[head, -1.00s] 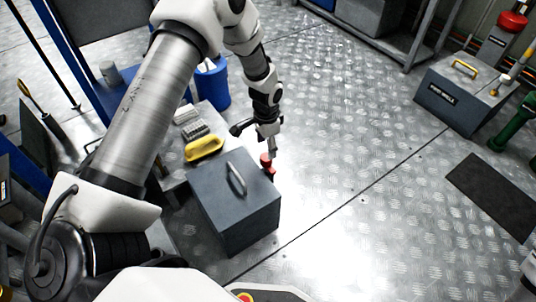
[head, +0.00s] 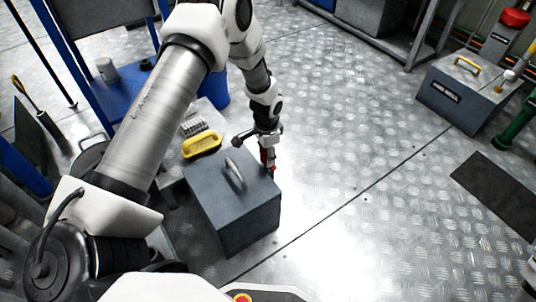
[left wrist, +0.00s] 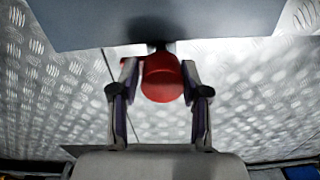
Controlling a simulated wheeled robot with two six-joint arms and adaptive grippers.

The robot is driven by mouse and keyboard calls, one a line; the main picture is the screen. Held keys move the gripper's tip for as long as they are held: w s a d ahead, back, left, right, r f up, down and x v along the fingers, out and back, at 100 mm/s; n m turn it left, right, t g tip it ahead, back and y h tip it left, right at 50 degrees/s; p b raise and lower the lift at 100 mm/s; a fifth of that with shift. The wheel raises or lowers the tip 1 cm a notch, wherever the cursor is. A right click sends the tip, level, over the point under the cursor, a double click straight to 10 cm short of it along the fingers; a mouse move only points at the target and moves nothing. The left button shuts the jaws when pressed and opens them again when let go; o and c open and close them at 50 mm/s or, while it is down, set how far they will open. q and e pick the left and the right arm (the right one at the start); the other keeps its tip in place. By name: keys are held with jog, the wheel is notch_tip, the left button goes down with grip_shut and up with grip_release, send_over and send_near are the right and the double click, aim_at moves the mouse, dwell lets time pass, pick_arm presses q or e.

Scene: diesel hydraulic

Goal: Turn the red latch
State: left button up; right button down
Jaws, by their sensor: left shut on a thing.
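The red latch (left wrist: 161,78) is a round red knob on a dark stem at the side of a grey box (head: 232,205). In the left wrist view it sits between the two fingers of my left gripper (left wrist: 160,92). The left gripper (head: 268,158) is shut on the latch, one finger on each side. In the head view only a small strip of red shows at the fingertips, and the rest of the latch is hidden by the gripper. The box has a grey handle (head: 234,174) on its top. My right gripper is not in view.
A second grey box (head: 462,95) with a yellow handle stands at the far right. The metal floor (head: 340,140) between them is clear.

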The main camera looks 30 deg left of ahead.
pick_arm(q)
jog(key=m, duration=0.4)
jog(key=shift+f, duration=0.25)
jog(key=m, duration=0.4)
jog(key=shift+a+m, duration=0.1)
jog(key=shift+m, duration=0.2)
jog(key=shift+c, duration=0.2)
jog(key=m, duration=0.8)
jog(key=o, duration=1)
jog(key=shift+m, duration=0.5)
jog(key=shift+o, duration=0.8)
jog(key=shift+f, duration=0.3)
jog(key=shift+r, duration=0.1)
